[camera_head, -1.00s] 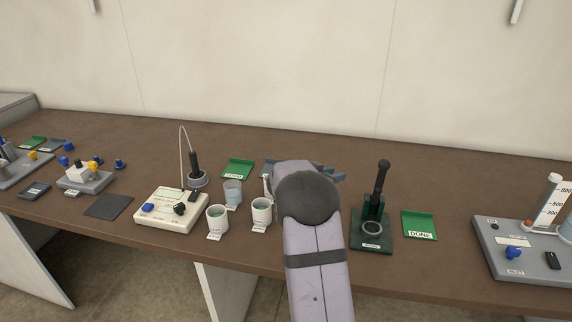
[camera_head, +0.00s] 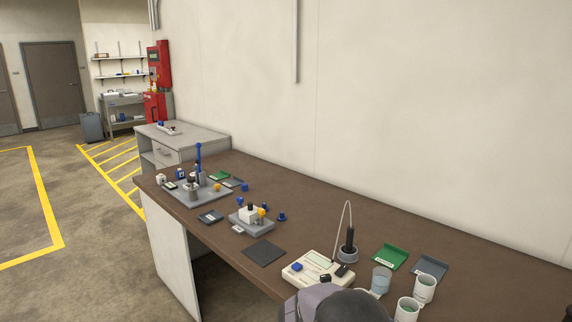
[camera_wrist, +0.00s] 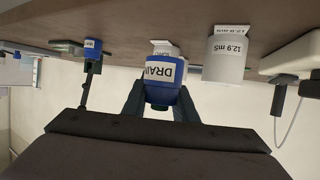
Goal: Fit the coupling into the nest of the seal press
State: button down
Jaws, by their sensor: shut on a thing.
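In the head view my gripper is hidden or out of frame.
A white cup labelled 12.9 mS (camera_wrist: 226,64) is right of the coupling in the wrist view. The head view shows a meter (camera_head: 315,268), cups (camera_head: 424,288), green tray (camera_head: 390,257), grey tray (camera_head: 430,268), dark mat (camera_head: 263,253) and blue-fitted fixtures on the brown bench (camera_head: 330,215).

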jog(key=s+a+f+n+t+y+b, duration=0.1)
jog(key=s+a+f+n+t, duration=0.1)
jog(key=s+a+f, duration=0.45)
jog(key=s+a+f+n+t+y+b, duration=0.1)
jog(key=s+a+f+n+t+b, duration=0.15)
jog(key=s, duration=0.65)
notch_tip(320, 180, up, 24)
jog(key=p, duration=2.9)
jog(key=shift+w+m, duration=0.45)
jog(key=shift+g, duration=0.25)
